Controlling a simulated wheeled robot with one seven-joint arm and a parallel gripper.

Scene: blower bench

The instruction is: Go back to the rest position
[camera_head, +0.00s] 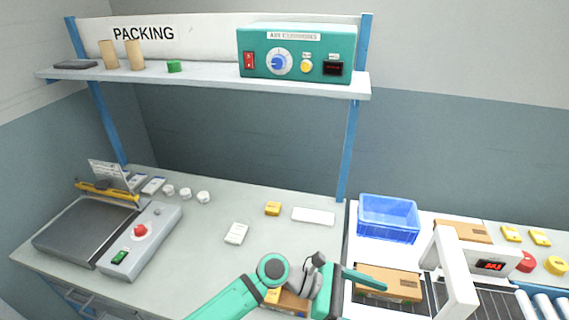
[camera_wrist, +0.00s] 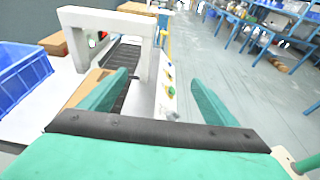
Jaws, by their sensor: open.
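My green arm reaches in from the bottom of the head view, over the front right of the grey bench (camera_head: 190,250). My gripper (camera_head: 375,280) points right, near the conveyor and above a brown box (camera_head: 390,284). In the wrist view my gripper (camera_wrist: 160,100) has its two green fingers wide apart with nothing between them. Beyond the fingers stand the white arch (camera_wrist: 105,20) and the dark conveyor belt (camera_wrist: 122,62). Part of another box at the bench front is hidden behind my arm.
A blue bin (camera_head: 388,220) stands right of the bench. The white arch (camera_head: 455,262) spans the conveyor close to my gripper. A shelf (camera_head: 200,80) carries a green control box (camera_head: 297,54). A sealing machine (camera_head: 110,235) stands at left. The bench middle is mostly clear.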

